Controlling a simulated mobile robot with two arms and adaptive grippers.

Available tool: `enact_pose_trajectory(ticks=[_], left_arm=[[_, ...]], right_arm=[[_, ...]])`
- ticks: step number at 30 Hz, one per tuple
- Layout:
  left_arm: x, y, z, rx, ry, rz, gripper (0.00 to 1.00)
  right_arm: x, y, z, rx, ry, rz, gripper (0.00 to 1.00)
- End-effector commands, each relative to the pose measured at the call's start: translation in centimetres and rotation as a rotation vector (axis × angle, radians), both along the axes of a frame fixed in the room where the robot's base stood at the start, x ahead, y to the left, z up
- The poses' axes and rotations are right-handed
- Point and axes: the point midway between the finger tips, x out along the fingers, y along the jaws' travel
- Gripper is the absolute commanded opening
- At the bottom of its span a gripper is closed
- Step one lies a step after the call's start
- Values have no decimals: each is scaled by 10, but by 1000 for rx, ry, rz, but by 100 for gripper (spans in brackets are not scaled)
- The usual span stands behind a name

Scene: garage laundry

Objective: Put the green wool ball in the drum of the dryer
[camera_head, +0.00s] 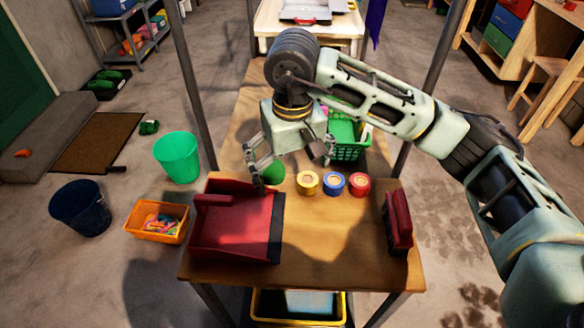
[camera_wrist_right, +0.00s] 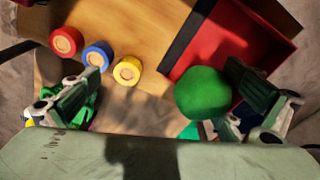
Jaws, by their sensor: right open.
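The green wool ball (camera_head: 274,173) is on the wooden table, just right of the back of a red dustpan. My right gripper (camera_head: 290,167) is above the table with its fingers spread, and the ball shows partly hidden by it. In the right wrist view, the ball (camera_wrist_right: 203,94) appears between the open fingers (camera_wrist_right: 165,72), much nearer the right-hand finger. Whether that finger touches the ball I cannot tell. I do not see the dryer or its drum in either view. My left gripper is not in view.
The red dustpan (camera_head: 235,222), yellow, blue and red rolls (camera_head: 333,184), a red brush (camera_head: 398,220) and a green basket (camera_head: 350,150) share the table (camera_head: 330,255). A green bucket (camera_head: 178,157), orange basket (camera_head: 157,221) and dark bucket (camera_head: 80,207) stand on the floor at left.

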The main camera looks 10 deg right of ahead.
Motion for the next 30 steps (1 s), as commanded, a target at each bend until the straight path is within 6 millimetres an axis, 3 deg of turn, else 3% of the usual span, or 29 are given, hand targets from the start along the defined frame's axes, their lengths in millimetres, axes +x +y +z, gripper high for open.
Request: enact_pose_trajectory(ticks=[5, 18, 24, 30], left_arm=[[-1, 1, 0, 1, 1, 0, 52], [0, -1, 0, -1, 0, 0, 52], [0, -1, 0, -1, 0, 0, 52], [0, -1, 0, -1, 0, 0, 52]], right_arm=[[0, 1, 15, 2, -4, -1, 100], [-5, 1, 99, -1, -4, -1, 100], [-7, 1, 117, -1, -1, 0, 100], [-7, 1, 120, -1, 0, 0, 100]])
